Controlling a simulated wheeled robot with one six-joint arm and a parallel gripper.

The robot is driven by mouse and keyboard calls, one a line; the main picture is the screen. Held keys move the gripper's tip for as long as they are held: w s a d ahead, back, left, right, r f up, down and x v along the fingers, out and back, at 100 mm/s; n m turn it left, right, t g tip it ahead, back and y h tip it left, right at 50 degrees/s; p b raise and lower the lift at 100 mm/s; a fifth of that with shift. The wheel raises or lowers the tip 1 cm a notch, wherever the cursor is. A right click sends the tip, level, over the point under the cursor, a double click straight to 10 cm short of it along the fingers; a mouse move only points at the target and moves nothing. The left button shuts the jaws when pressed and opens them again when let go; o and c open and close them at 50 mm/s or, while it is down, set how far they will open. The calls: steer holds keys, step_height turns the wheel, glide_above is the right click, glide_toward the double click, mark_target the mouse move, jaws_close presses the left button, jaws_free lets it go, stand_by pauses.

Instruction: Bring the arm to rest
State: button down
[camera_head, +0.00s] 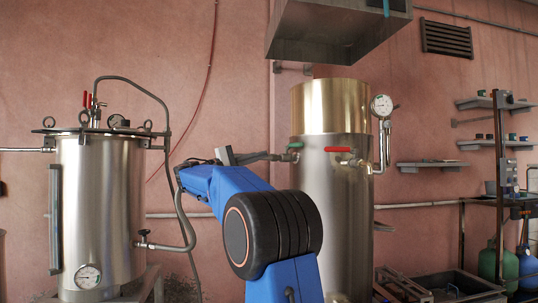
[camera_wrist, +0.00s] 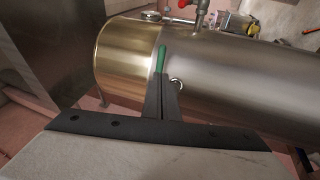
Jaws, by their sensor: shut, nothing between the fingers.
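My blue arm rises at the centre of the head view and bends left. My gripper (camera_head: 277,156) points right at the tall steel cylinder with a brass-coloured top. In the wrist view my gripper (camera_wrist: 163,78) is shut, its dark fingers together and nothing held. A green valve handle (camera_wrist: 161,58) shows just beyond the fingertips. The same green handle (camera_head: 294,146) shows by the fingertips in the head view. I cannot tell whether the fingers touch it.
The tall cylinder (camera_head: 330,200) stands close behind my arm, with a red-handled valve (camera_head: 339,149) and a gauge (camera_head: 382,106) on it. A lidded steel tank (camera_head: 100,210) with a hose stands at left. A metal hood (camera_head: 335,30) hangs above. Shelves (camera_head: 430,164) are at right.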

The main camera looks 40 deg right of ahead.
steer(key=shift+w+a+f, duration=0.15)
steer(key=shift+a, duration=0.35)
steer(key=s+a+f+n+t+y, duration=0.25)
steer(key=s+a+f, duration=0.2)
steer(key=f, duration=0.45)
steer(key=s+a+f+n+t+y, duration=0.1)
steer(key=s+a+f+t+y, duration=0.25)
steer(key=s+f, duration=0.4)
steer(key=s+a+f+n+t+y, duration=0.15)
steer(key=s+a+f+y, duration=0.25)
steer(key=f, duration=0.6)
steer(key=s+a+f+t+y, duration=0.2)
steer(key=s+a+f+y, duration=0.3)
steer(key=s+a+f, duration=0.3)
steer(key=s+a+f+m+t+y, duration=0.1)
steer(key=s+a+f+y, duration=0.4)
steer(key=a+f, duration=1)
steer(key=s+f+t, duration=0.1)
steer(key=s+f, duration=0.1)
steer(key=s, duration=0.1)
steer(key=shift+a, duration=0.2)
